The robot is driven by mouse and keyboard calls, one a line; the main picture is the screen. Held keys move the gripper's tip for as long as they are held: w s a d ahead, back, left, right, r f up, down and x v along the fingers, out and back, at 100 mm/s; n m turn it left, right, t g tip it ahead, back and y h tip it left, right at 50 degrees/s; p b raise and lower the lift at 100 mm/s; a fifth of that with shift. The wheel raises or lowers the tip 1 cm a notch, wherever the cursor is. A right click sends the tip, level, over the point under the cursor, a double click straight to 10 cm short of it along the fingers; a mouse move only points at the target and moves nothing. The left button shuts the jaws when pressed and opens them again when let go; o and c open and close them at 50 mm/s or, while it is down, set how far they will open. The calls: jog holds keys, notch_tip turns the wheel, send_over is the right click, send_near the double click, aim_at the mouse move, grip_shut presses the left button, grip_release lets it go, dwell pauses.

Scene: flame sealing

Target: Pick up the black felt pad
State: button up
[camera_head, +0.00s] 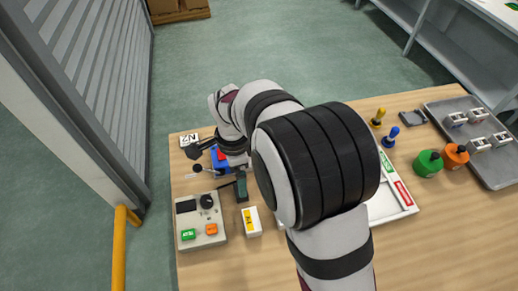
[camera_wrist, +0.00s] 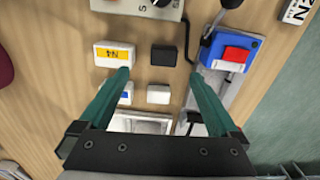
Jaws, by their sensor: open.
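In the wrist view a small black rectangular block (camera_wrist: 163,55), which looks like the black felt pad, lies flat on the wooden table. My gripper (camera_wrist: 158,75) is open, with its two teal fingers apart and nothing held between them. The pad appears in the picture between the fingertips and slightly beyond them, apart from both. The height of the fingertips above it is hard to tell. In the head view my arm covers much of this area, and I cannot make out the pad there.
A white block (camera_wrist: 158,94) lies near the pad. A yellow-labelled block (camera_wrist: 114,53) is by the left finger, and a blue-and-red device (camera_wrist: 232,52) by the right. A control box (camera_head: 201,221) stands at the table's left. Green and orange bottles (camera_head: 428,163) and a grey tray (camera_head: 490,173) are at right.

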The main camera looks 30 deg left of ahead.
jog(key=f, duration=1)
jog(key=shift+w+a+f, duration=0.1)
jog(key=shift+w+a, duration=0.1)
jog(key=shift+w, duration=0.2)
jog(key=c, duration=1.4)
jog(key=shift+c, duration=0.2)
jog(key=r, duration=0.4)
jog(key=shift+w+d+r, duration=0.1)
jog(key=shift+d+r, duration=0.15)
jog(key=shift+r, duration=0.05)
jog(key=w+d+r, duration=0.4)
jog(key=d+r, duration=0.2)
jog(key=d, duration=0.4)
jog(key=shift+d+r, duration=0.25)
